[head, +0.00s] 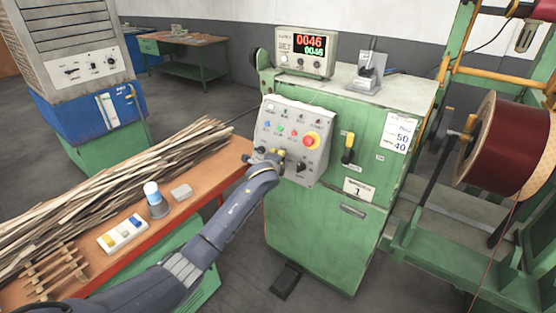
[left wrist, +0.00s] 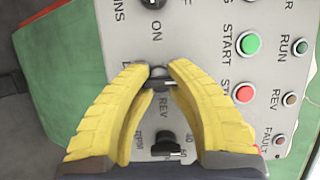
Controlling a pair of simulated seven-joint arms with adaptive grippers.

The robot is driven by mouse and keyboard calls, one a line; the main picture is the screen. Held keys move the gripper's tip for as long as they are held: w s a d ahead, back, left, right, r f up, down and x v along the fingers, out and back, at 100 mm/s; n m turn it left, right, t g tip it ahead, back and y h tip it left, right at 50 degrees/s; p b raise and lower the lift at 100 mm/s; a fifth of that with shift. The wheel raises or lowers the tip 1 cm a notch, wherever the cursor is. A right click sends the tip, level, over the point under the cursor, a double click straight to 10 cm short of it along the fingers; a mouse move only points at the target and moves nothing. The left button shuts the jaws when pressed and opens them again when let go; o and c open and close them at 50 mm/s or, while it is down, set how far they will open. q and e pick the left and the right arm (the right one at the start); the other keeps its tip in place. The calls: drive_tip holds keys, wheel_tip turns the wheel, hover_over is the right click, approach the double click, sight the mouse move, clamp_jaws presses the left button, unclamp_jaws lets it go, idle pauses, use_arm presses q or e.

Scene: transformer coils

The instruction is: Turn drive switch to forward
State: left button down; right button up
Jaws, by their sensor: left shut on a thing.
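The grey control panel (head: 291,139) is on the front of the green machine (head: 325,220). In the left wrist view, a black rotary knob (left wrist: 160,80) with "REV" printed beside it sits between my left gripper's yellow fingertips; I take it as the drive switch. My left gripper (head: 269,157) reaches the panel's lower left and is shut on this knob. The gripper hides the knob in the head view. Part of its label is covered, so I cannot read its exact setting. My right gripper is not in view.
A second black knob (left wrist: 168,145) lies close between the fingers. The green start button (left wrist: 250,43) and red stop button (left wrist: 243,92) are to the right. A red emergency button (head: 311,141) protrudes from the panel. An orange bench (head: 205,190) with wooden strips stands left.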

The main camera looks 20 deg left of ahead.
use_arm(q)
drive_tip(key=c, duration=0.9)
unclamp_jaws()
drive_tip(key=shift+a+r, duration=0.1)
drive_tip(key=shift+a, duration=0.2)
drive_tip(key=shift+d, duration=0.15)
drive_tip(key=v, duration=1.2)
